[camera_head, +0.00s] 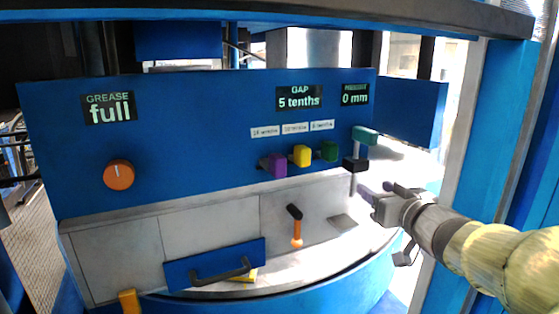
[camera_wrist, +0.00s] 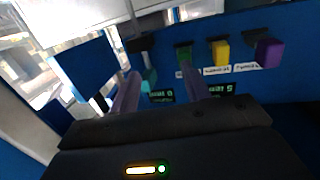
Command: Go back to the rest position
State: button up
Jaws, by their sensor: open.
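My gripper (camera_head: 376,192) is at the right of the blue panel, in front of the black block and teal lever. Its two fingers stand apart in the wrist view (camera_wrist: 160,95), with nothing held between them. My arm reaches in from the right edge of the head view. The teal-topped lever (camera_head: 364,135) stands on the panel's right side; in the wrist view its teal part (camera_wrist: 149,78) shows between and beyond the fingers. Purple (camera_head: 277,165), yellow (camera_head: 301,155) and green (camera_head: 329,151) blocks sit in a row to its left.
The blue panel (camera_head: 200,130) has an orange knob (camera_head: 118,175) and displays reading GREASE full, GAP 5 tenths and 0 mm. Below are an orange-handled lever (camera_head: 297,232) and a blue plate with a dark handle (camera_head: 220,273). A blue post (camera_head: 465,170) stands at right, behind my arm.

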jog(key=s+a+f+m+g+h, duration=0.15)
jog(key=f+g, duration=0.25)
jog(key=f, duration=0.6)
jog(key=s+f+m+g+h, duration=0.2)
jog(key=s+f+g+h, duration=0.1)
jog(key=f, duration=0.7)
jog(key=s+a+f+g, duration=0.2)
jog(key=s+f+g, duration=0.1)
jog(key=s+f, duration=0.2)
jog(key=s+a+f+n+g, duration=0.1)
jog(key=s+a+f+g, duration=0.2)
jog(key=s, duration=0.4)
notch_tip(320, 180, down, 3)
jog(key=shift+s+a+r+g+y, duration=0.15)
jog(key=shift+s+a+g+y, duration=0.15)
jog(key=shift+g+y, duration=0.25)
